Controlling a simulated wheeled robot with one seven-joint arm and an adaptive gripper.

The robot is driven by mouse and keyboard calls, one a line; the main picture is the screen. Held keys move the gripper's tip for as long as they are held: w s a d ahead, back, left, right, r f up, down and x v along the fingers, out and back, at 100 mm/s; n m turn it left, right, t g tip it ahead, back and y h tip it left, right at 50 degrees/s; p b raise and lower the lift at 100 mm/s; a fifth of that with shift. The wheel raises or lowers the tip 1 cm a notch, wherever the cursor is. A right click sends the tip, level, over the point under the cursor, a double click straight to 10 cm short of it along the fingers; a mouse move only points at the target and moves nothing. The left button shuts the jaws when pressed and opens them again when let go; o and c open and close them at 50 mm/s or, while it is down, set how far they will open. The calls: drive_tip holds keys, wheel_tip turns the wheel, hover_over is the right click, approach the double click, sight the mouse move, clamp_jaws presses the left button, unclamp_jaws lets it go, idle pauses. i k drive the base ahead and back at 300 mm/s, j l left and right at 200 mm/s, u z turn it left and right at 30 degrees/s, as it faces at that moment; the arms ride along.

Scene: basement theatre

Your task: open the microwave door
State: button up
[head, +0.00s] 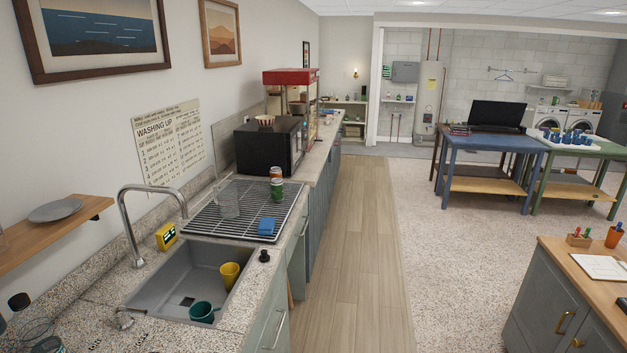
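The black microwave (270,146) stands on the counter along the left wall, beyond the sink and the drying rack. Its front faces right, towards the walkway, and I see it at a steep angle. Its door (297,147) looks shut, but the handle is too small to make out. A small striped bowl (264,120) sits on top of it. My gripper is not in view.
The sink (175,280) is nearer. The wooden floor (350,240) is clear. A grey cabinet (545,300) stands at the right.

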sight(294, 144)
drive_tip(key=i, duration=2.55)
drive_tip(key=i+j, duration=0.1)
drive_tip(key=i, duration=2.4)
drive_tip(key=l+z, duration=0.05)
drive_tip(key=l, duration=0.05)
